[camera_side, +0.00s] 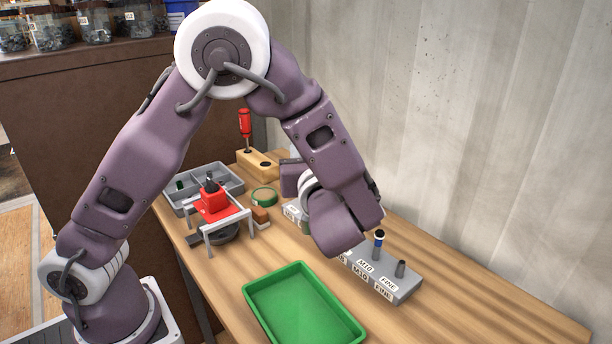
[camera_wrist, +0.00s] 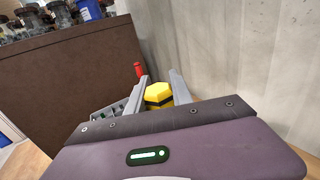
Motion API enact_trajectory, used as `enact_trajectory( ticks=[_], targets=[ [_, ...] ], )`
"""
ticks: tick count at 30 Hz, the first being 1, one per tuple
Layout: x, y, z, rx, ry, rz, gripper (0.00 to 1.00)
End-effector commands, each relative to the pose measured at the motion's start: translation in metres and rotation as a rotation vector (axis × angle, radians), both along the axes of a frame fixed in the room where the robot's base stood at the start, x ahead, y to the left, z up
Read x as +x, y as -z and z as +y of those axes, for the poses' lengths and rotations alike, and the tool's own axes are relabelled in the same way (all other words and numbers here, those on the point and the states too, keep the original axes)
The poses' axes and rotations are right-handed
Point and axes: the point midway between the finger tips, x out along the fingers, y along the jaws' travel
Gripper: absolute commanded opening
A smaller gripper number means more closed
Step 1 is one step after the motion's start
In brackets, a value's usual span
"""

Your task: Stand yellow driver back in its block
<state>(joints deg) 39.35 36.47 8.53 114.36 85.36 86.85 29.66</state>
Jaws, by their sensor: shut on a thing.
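The yellow driver (camera_wrist: 158,92) shows in the wrist view as a yellow handle end with a black band. It sits between the two grey fingers of my gripper (camera_wrist: 159,76), which is shut on it. The driver's shaft is hidden. In the side view my forearm and wrist hide the fingers and the driver. The wooden block (camera_side: 247,157) stands at the far end of the bench with the red driver (camera_side: 244,123) upright in it. A dark hole shows in the block's top, right of the red driver. The red driver also shows in the wrist view (camera_wrist: 138,69).
A grey divided tray (camera_side: 233,180) and a red object on a white stand (camera_side: 214,201) are left of the block. A green tape roll (camera_side: 264,196) lies before it. A green tray (camera_side: 303,308) and a grey labelled block (camera_side: 405,288) are nearer. A wall bounds the right.

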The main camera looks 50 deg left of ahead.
Motion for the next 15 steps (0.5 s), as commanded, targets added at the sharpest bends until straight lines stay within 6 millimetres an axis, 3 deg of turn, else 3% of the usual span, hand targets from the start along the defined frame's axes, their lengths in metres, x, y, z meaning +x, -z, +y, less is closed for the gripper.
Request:
enact_trajectory(
  ticks=[5,8,11,15],
  targets=[
    [0.010,-0.021,0.009,-0.002,-0.022,-0.003,0.00],
    [0.033,-0.023,0.032,-0.001,-0.066,-0.003,0.00],
    [0.062,-0.027,0.068,-0.001,-0.122,-0.004,0.00],
    [0.096,-0.041,0.137,0.000,-0.200,-0.006,0.00]
  ],
)
